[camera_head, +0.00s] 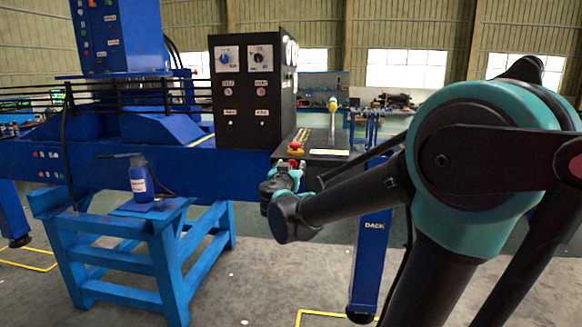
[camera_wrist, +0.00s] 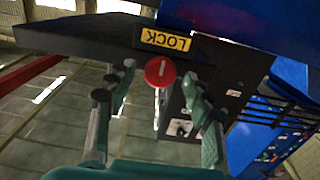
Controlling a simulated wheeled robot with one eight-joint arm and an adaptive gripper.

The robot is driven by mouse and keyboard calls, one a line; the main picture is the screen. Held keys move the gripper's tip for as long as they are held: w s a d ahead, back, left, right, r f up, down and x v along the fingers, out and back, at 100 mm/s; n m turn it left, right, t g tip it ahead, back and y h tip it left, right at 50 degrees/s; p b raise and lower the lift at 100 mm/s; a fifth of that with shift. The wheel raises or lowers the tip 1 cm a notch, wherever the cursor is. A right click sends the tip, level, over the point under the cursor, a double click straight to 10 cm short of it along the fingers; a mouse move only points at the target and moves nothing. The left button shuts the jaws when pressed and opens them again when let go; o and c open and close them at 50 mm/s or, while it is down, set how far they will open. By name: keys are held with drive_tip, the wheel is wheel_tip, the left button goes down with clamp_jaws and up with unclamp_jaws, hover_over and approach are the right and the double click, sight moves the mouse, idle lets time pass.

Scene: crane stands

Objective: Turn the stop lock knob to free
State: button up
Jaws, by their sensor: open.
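The stop lock knob is a round red knob (camera_wrist: 159,71) with a white line across its face, in the middle of the wrist view. A yellow label reading LOCK (camera_wrist: 164,40) sits beside it on a dark panel, upside down in this view. My gripper (camera_wrist: 160,78) is open, with one finger on each side of the knob in the picture. No contact shows, and the depth gap is hard to judge. In the head view the red knob (camera_head: 296,146) is on the black console (camera_head: 325,143), and my gripper (camera_head: 289,168) is just in front of it, small and partly hidden.
A black control box (camera_head: 253,110) with dials and buttons stands left of the knob. A yellow-topped lever (camera_head: 332,106) rises behind it. A blue bench (camera_head: 110,236) with a blue bottle (camera_head: 140,183) is at left. A blue post marked DACK (camera_head: 372,250) stands below the console.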

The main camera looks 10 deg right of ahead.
drive_tip(key=shift+w+d, duration=0.15)
drive_tip(key=shift+w, duration=0.15)
drive_tip(key=shift+c, duration=0.5)
drive_tip(key=c, duration=1)
drive_tip(key=shift+c, duration=0.2)
